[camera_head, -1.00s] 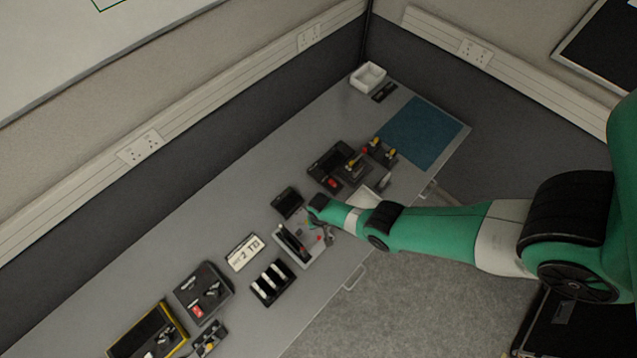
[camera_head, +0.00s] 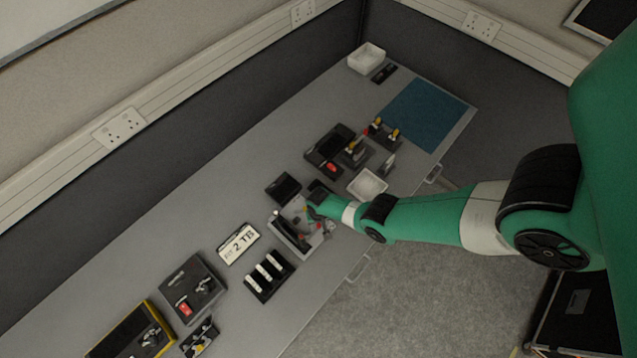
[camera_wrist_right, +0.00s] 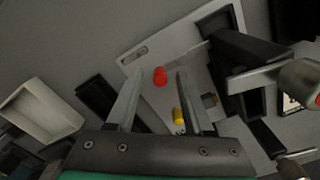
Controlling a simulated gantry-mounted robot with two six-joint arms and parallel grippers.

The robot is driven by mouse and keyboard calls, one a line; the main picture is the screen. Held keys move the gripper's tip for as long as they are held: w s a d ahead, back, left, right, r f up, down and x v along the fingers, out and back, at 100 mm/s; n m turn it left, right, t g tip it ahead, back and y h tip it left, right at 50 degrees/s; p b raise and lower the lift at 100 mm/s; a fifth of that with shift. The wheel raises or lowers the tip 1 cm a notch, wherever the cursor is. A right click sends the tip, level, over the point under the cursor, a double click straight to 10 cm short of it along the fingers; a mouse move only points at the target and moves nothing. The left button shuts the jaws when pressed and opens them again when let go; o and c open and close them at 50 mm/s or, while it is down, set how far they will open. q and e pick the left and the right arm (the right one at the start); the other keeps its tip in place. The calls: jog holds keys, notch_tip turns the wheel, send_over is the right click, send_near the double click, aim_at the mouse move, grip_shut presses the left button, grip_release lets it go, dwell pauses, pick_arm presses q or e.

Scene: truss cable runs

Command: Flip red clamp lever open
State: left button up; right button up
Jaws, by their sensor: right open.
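A red cap (camera_wrist_right: 160,76), which looks like the tip of the red clamp lever, shows in the right wrist view between the two fingers of my right gripper (camera_wrist_right: 160,84). The fingers stand apart on both sides of it, and I cannot tell whether either touches it. A yellow cap (camera_wrist_right: 178,117) shows lower down, near the right finger. The pale fixture plate (camera_wrist_right: 145,52) lies beneath, with a black bar (camera_wrist_right: 235,52) on it. In the head view my right gripper (camera_head: 326,219) is at the plate's right side and partly hides it. My left gripper is not in view.
A white tray (camera_head: 367,184) and a black box (camera_head: 284,188) stand close to the fixture. A black rack with white rods (camera_head: 268,276), a label plate (camera_head: 238,244) and a blue mat (camera_head: 428,114) lie along the bench. A metal rod with a rounded end (camera_wrist_right: 298,82) shows at right.

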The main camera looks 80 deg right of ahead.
grip_shut()
jog(key=shift+w+n, duration=0.15)
jog(key=shift+n, duration=0.25)
jog(key=n, duration=0.2)
jog(key=shift+w+d+n, duration=0.15)
jog(key=shift+w+n, duration=0.25)
jog(key=n, duration=0.2)
jog(key=w+n+b, duration=0.1)
jog(key=n, duration=0.1)
jog(key=shift+w+n, duration=0.15)
jog(key=shift+n, duration=0.15)
jog(key=n, duration=0.3)
jog(key=w+n, duration=0.1)
jog(key=shift+w+a+b, duration=0.1)
jog(key=shift+a+b, duration=0.2)
jog(key=shift+b, duration=0.05)
jog(key=shift+w+a+n, duration=0.15)
jog(key=shift+w+n, duration=0.05)
jog(key=shift+n, duration=0.75)
jog(key=shift+w+a+n, duration=0.15)
jog(key=shift+n, duration=0.8)
